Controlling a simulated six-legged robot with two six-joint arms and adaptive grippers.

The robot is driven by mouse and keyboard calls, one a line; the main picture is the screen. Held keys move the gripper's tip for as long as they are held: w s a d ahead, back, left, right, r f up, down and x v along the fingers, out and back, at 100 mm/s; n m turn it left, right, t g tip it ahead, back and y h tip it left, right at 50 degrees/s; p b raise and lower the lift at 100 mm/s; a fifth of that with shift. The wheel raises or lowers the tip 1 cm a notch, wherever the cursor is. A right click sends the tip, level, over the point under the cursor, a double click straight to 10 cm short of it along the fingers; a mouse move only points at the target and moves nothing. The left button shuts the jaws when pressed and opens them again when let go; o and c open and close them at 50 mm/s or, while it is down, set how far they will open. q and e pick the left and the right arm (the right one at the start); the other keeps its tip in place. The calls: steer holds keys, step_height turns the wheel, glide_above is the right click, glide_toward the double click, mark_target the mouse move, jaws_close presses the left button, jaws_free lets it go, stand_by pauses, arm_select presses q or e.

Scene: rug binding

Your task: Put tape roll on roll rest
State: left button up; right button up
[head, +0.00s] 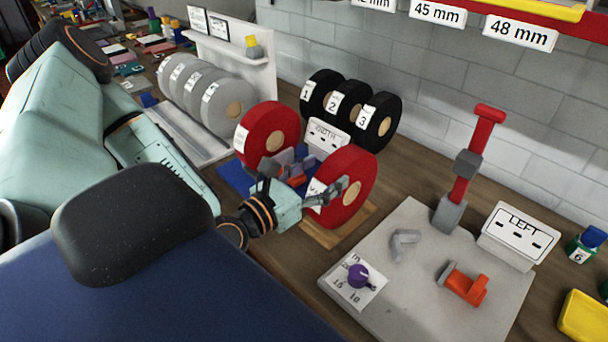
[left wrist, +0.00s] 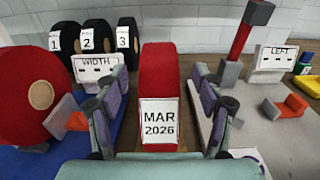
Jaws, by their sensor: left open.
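A red tape roll (head: 352,185) with a wooden core stands upright on a wooden base (head: 336,232) that looks like a roll rest. In the left wrist view the roll (left wrist: 160,75) carries a "MAR 2026" label. My left gripper (head: 318,180) is open, and in the left wrist view its fingers (left wrist: 165,100) lie on either side of the roll with gaps. A second red roll (head: 266,128) stands on the blue mat (head: 233,178), left of the gripper. My right gripper is not in view.
A "WIDTH" sign (head: 327,138) and black rolls (head: 376,122) stand behind. Grey rolls (head: 218,105) stand in a white rack at left. A grey board (head: 425,295) at right holds a red post (head: 473,150), a purple knob (head: 358,275) and an orange clamp (head: 466,287).

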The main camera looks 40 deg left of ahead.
arm_select(q)
steer(key=s+p, duration=0.2)
steer(key=s, duration=0.2)
steer(key=shift+s+a+r, duration=0.1)
steer(key=shift+s+a, duration=0.05)
steer(key=shift+s, duration=0.15)
steer(key=shift+w, duration=0.1)
